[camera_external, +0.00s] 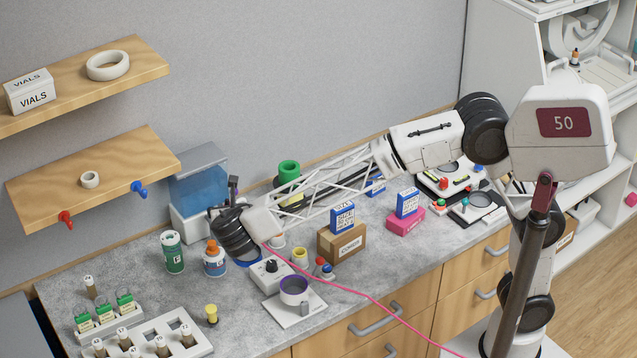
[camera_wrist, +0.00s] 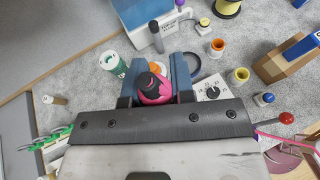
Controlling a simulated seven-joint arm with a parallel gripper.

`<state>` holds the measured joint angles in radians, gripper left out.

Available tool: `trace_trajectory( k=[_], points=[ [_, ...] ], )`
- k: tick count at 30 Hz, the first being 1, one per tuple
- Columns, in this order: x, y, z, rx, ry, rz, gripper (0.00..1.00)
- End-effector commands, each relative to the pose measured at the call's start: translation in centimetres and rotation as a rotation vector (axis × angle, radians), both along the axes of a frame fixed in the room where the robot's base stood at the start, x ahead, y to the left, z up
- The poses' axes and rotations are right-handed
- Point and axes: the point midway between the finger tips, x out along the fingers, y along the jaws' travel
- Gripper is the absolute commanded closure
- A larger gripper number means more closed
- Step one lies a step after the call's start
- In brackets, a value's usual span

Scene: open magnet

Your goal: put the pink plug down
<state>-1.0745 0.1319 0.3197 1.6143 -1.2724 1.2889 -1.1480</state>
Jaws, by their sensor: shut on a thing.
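My gripper (camera_wrist: 158,66) is shut on the pink plug (camera_wrist: 157,92). The plug is pink with dark patches and sits between the two blue fingers in the wrist view. In the external view my gripper (camera_external: 248,262) points down over the counter, left of a white dial box (camera_external: 268,274). The plug is hidden there behind my wrist. A pink cable (camera_external: 368,297) runs from near my wrist to the lower right. Whether the plug touches the counter cannot be told.
A green-labelled bottle (camera_external: 172,252) and an orange-capped bottle (camera_external: 214,259) stand close left of my gripper. A purple-rimmed ring (camera_external: 294,286), a cardboard box (camera_external: 342,241) and a blue water tank (camera_external: 198,190) are nearby. A vial rack (camera_external: 150,335) stands front left.

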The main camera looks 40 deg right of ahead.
Motion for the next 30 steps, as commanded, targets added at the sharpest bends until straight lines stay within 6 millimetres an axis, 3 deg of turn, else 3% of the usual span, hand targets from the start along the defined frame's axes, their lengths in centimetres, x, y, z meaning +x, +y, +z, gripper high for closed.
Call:
trace_trajectory(
  k=[1, 2, 8, 14, 24, 30],
  points=[
    [-0.9, 0.1, 1.4, 0.014, -0.008, -0.009, 1.00],
    [-1.0, 0.0, 1.5, 0.014, -0.008, -0.017, 1.00],
    [-0.9, 0.0, -1.9, 0.010, -0.006, -0.014, 1.00],
    [-0.7, 0.0, -5.8, 0.006, -0.004, -0.015, 1.00],
    [-0.5, -0.1, -14.5, 0.004, -0.003, -0.016, 1.00],
    [-0.5, -0.1, -17.1, 0.005, -0.003, -0.018, 1.00]
  ],
)
